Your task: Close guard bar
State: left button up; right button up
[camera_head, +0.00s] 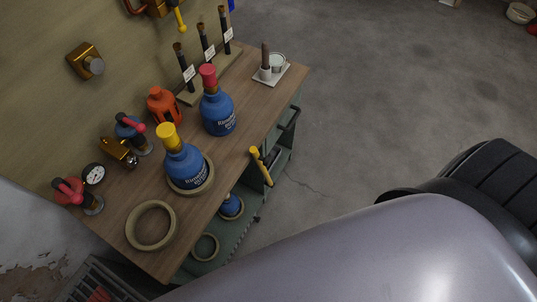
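A short yellow bar (261,166), which looks like the guard bar, sticks up at a slant by the front edge of the wooden bench (262,95). Its lower end is near the green shelf unit (280,165) under the bench top. I cannot tell exactly how it is hinged or whether it is latched. A dark bar (290,118) also runs along the shelf unit's front, further right. My pale arm link fills the lower right and may hide part of the floor and shelf. Neither gripper shows.
Two blue demijohns, with a yellow cap (186,165) and a red cap (217,112), stand on the bench; the yellow-capped one sits in a ring. An empty ring (151,226) lies at the near end. Another blue vessel (231,207) is on the shelf below. The floor (380,110) right of the bench is clear.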

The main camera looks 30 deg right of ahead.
aim_at(262, 162)
jog(key=k+z, duration=0.1)
jog(key=z, duration=0.45)
jog(key=i+z, duration=0.1)
jog(key=z, duration=0.15)
